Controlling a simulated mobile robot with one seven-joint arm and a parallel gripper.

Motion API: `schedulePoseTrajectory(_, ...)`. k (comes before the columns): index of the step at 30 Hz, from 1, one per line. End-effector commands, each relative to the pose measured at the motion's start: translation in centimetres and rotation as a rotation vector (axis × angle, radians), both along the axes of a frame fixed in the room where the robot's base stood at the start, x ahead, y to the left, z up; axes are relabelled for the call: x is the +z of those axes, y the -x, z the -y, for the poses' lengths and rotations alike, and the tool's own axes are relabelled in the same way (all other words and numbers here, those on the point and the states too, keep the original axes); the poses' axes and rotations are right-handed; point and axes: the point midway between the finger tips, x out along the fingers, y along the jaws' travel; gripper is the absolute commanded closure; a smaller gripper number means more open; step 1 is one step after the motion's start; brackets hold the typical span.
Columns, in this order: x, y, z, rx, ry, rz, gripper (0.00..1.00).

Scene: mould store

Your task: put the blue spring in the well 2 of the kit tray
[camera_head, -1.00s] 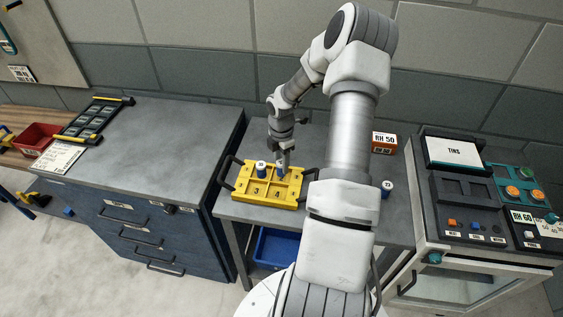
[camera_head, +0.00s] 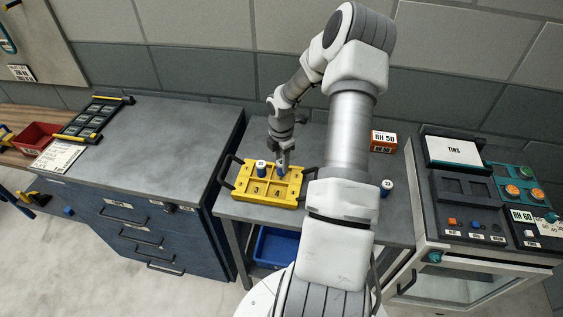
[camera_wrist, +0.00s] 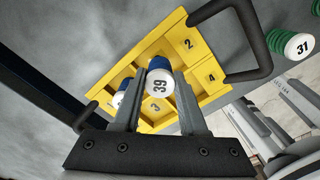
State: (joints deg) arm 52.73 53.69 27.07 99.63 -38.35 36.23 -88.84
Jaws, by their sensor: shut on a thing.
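The yellow kit tray (camera_head: 239,184) lies on the grey bench, with numbered wells. My gripper (camera_head: 283,170) is over the tray's back right well in the head view. In the wrist view my gripper (camera_wrist: 160,92) is shut on a blue spring (camera_wrist: 160,64) with a white cap marked 39. The spring's lower end is hidden, so I cannot tell whether it touches the well floor. Another white-capped blue spring (camera_head: 262,168) stands in the back left well.
A green piece marked 31 (camera_wrist: 298,46) shows in the wrist view. Black handles (camera_head: 227,172) stick out from the tray's sides.

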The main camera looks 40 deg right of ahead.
Motion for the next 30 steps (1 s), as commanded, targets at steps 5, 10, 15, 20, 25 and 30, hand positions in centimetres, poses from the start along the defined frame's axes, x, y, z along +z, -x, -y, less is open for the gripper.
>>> schedulePoseTrajectory(5,-0.12,-0.03,0.00,0.000,0.000,0.001,1.00)
schedulePoseTrajectory(10,-0.12,-0.02,0.00,0.000,0.000,0.000,1.00)
schedulePoseTrajectory(15,-0.17,-0.01,-0.01,0.000,0.000,0.000,1.00)
schedulePoseTrajectory(20,-0.42,-0.01,-0.01,0.000,0.000,0.000,1.00)
schedulePoseTrajectory(25,-0.77,-0.01,0.00,0.000,0.000,0.000,1.00)
schedulePoseTrajectory(30,-0.95,0.00,0.00,0.000,0.000,0.000,1.00)
